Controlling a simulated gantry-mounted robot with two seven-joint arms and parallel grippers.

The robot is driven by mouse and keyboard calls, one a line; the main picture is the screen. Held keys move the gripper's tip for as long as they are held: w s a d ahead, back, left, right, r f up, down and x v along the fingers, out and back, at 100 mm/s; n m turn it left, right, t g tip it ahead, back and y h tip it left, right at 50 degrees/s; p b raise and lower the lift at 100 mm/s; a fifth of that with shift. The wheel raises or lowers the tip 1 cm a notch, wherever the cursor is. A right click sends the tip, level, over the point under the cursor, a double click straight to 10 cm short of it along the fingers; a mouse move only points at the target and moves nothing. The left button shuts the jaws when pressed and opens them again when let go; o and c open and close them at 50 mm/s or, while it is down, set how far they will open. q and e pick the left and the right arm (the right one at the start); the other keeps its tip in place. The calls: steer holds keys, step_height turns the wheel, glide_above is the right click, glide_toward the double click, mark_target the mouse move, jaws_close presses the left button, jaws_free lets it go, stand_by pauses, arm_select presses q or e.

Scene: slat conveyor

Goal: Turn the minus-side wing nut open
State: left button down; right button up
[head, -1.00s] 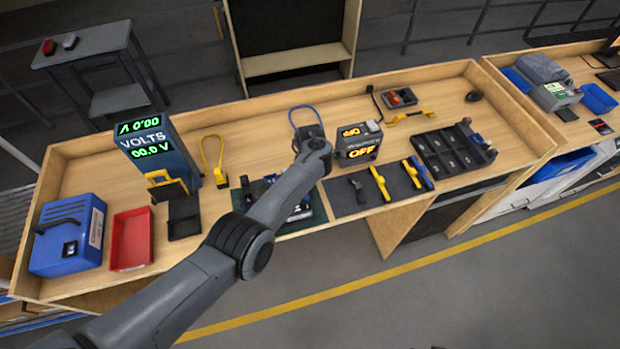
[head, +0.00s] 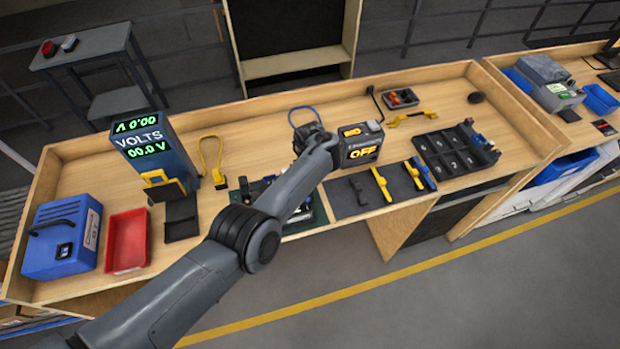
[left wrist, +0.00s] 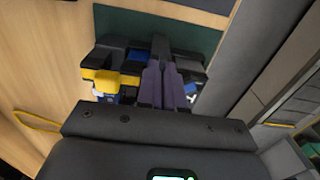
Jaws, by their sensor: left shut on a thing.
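In the left wrist view my left gripper (left wrist: 160,85) has its two purple-grey fingers close together, shut on a small part of a dark fixture (left wrist: 112,55). The part, apparently a wing nut, is hidden between the fingertips, and its turn angle cannot be seen. Yellow pieces (left wrist: 104,80) sit left of the fingers, and a blue piece (left wrist: 190,88) sits just right of them. In the head view the fixture (head: 262,187) stands on a dark green mat, partly covered by my left arm. The left fingertips are hidden there. My right gripper is in neither view.
A blue-grey meter (head: 155,150) reads 00.0 V. A red tray (head: 128,241) and blue case (head: 62,237) stand at left. A dark box showing OFF (head: 360,146) stands right of my arm, behind tools on a grey mat (head: 345,208). A black organizer (head: 455,152) lies further right.

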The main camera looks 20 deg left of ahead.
arm_select(q)
steer(key=c, duration=1.3)
jaws_free()
steer(key=shift+o, duration=0.2)
steer(key=shift+r, duration=0.15)
step_height(320, 180, up, 11)
steer(key=p, duration=0.2)
steer(key=shift+f, duration=0.2)
